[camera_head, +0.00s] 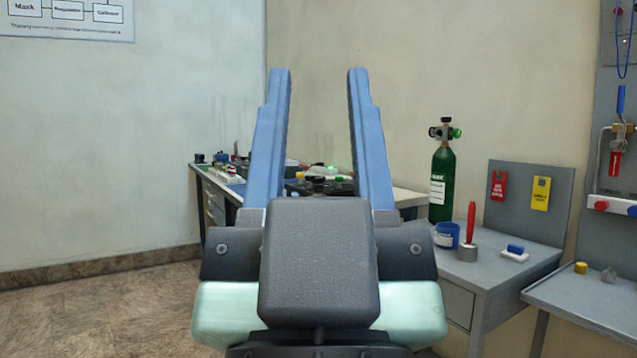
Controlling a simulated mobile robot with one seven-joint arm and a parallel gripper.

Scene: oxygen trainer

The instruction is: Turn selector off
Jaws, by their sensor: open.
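My gripper (320,85) stands upright in the middle of the view, with its two blue fingers apart and nothing between them. Behind and between the fingers, a table (407,197) carries dark equipment (322,185) with a small green light and a yellow part on top. The gripper hides much of this equipment. I cannot make out which part is the selector. My gripper appears well in front of the table and touches nothing that I can see.
A green cylinder (442,180) with a valve stands on a grey desk (500,270) at right, near a blue cup (447,235) and a red-handled tool (470,222). Red (498,186) and yellow (541,193) tags hang behind. Open floor (100,300) lies at left.

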